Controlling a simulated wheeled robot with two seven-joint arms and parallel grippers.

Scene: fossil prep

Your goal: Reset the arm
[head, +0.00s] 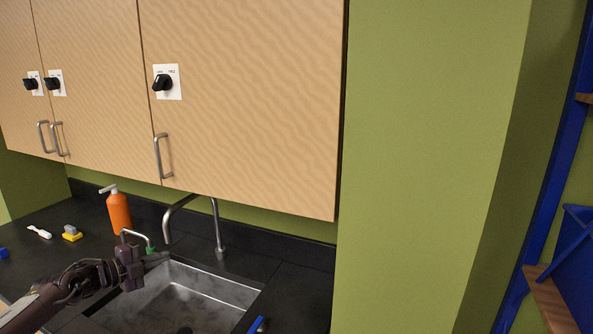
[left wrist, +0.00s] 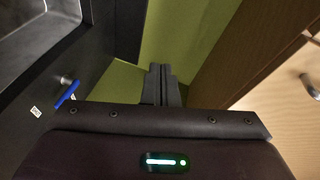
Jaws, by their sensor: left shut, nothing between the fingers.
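My left arm comes in from the lower left in the head view. Its gripper (head: 154,259) is over the left rim of the sink, near a small green-and-metal fitting. In the left wrist view the two dark fingers of the left gripper (left wrist: 161,82) are together with nothing between them. My right gripper is in neither view.
The metal sink (head: 205,284) with its faucet (head: 219,240) is set in a black counter (head: 300,296). An orange pump bottle (head: 119,213), a yellow-and-grey sponge (head: 72,233) and a white brush (head: 39,232) stand left. Wooden cabinets (head: 245,95) hang above. A blue-and-wood shelf (head: 550,290) is right.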

